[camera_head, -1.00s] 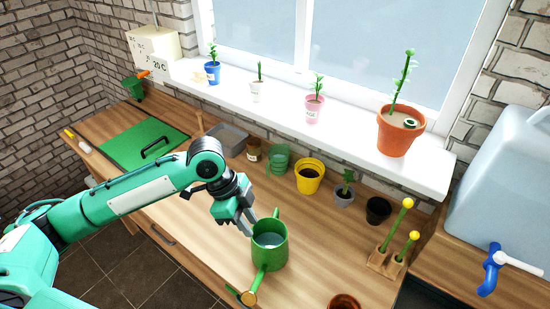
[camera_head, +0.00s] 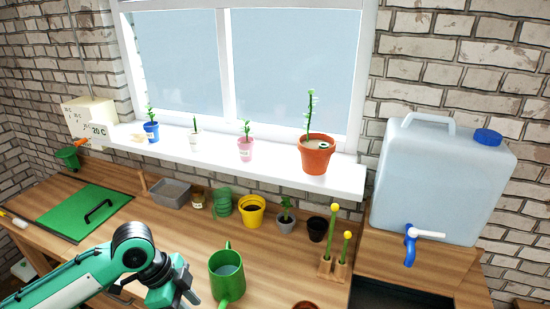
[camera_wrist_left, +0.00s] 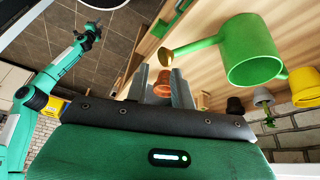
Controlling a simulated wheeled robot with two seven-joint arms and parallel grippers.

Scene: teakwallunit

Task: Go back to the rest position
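The green watering can (camera_head: 226,277) stands upright on the wooden counter (camera_head: 265,268). My left gripper (camera_head: 188,300) is just left of the can in the head view, apart from it, its lower part cut off by the frame's bottom edge. In the left wrist view my left gripper (camera_wrist_left: 160,85) has its two grey fingers spread with nothing held between them. The watering can (camera_wrist_left: 250,50) shows beyond them, upper right. My right arm's gripper (camera_wrist_left: 92,30) is small at the upper left of that view, too small to read. The head view does not show it.
Several pots, including a yellow one (camera_head: 251,210), line the back of the counter under the sill. A green board (camera_head: 84,212) lies at the left. A water container (camera_head: 440,175) with a blue tap stands at the right. A terracotta pot (camera_head: 305,305) is at the front edge.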

